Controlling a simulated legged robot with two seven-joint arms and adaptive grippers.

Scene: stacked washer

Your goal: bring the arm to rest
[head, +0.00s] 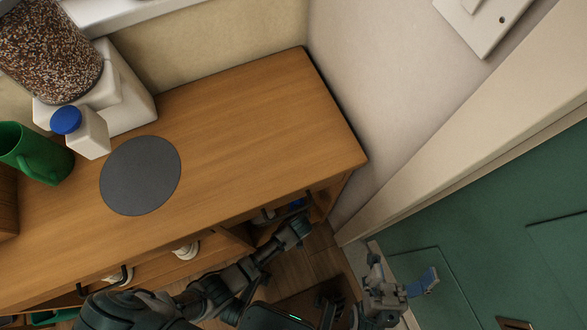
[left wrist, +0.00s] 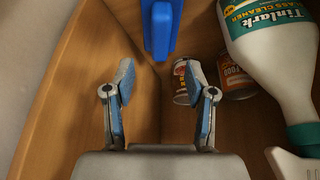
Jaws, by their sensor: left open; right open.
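My left gripper (left wrist: 161,80) is open and empty in the left wrist view, its two blue-padded fingers spread apart inside a wooden compartment. In the head view my left arm reaches from the lower left to the front of the wooden cabinet (head: 230,120); its fingers are not clear there. My right gripper (head: 400,285) is open near the bottom of the head view, in front of the green door (head: 470,240), with nothing seen between its fingers.
In the left wrist view a blue object (left wrist: 158,28) is ahead of the fingers. Two cans (left wrist: 236,80) and a glass cleaner bottle (left wrist: 270,50) are at right. On the cabinet top are a dark round mat (head: 140,176), green mug (head: 36,152), white blue-capped bottle (head: 88,135) and speckled jar (head: 50,50).

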